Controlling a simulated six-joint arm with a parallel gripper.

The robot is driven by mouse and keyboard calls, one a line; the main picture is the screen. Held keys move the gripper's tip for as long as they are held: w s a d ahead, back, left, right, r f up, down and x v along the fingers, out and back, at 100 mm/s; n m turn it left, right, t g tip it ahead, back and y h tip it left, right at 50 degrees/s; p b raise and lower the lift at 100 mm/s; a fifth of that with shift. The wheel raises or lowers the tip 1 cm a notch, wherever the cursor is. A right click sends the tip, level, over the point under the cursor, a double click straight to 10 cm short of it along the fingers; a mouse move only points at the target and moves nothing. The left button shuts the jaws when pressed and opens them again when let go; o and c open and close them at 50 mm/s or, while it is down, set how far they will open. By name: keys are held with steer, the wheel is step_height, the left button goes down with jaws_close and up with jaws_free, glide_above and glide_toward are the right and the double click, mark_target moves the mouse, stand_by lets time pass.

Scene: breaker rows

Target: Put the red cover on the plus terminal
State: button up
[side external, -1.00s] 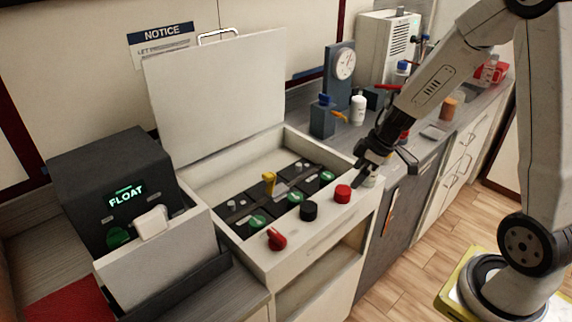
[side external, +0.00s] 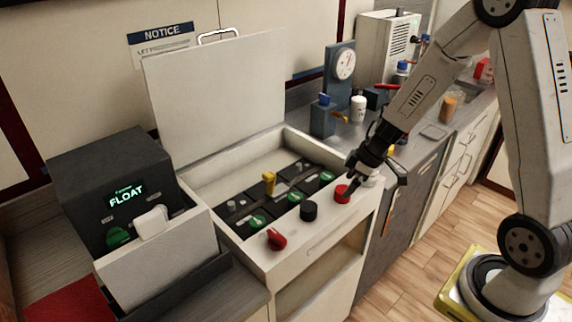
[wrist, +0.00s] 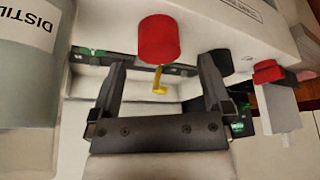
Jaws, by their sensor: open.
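The red cover (side external: 342,193), a short round cap, sits upright on the front ledge of the white battery box (side external: 318,245). It also shows in the wrist view (wrist: 158,40), ahead of the fingers and roughly centred between them. My gripper (side external: 374,186) is open and empty, just to the right of the red cover; one finger appears close to the cover, but contact cannot be told. In the wrist view my gripper (wrist: 161,66) has its two fingers wide apart. Dark batteries with green caps (side external: 258,222) and small posts lie inside the box. Which post is plus cannot be read.
A black cover (side external: 308,210) and a red knob (side external: 276,238) stand along the same ledge. A yellow handle (side external: 269,182) rises among the batteries. The lid (side external: 215,95) stands open behind. A FLOAT display unit (side external: 110,190) stands left. A labelled bottle (wrist: 30,60) is close in the wrist view.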

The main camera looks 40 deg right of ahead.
mark_target(343, 189)
steer(key=shift+x, duration=1.95)
steer(key=shift+d, duration=0.1)
steer(key=c, duration=1.3)
steer(key=shift+o, duration=0.2)
steer(key=shift+r, duration=0.15)
steer(key=shift+r, duration=4.85)
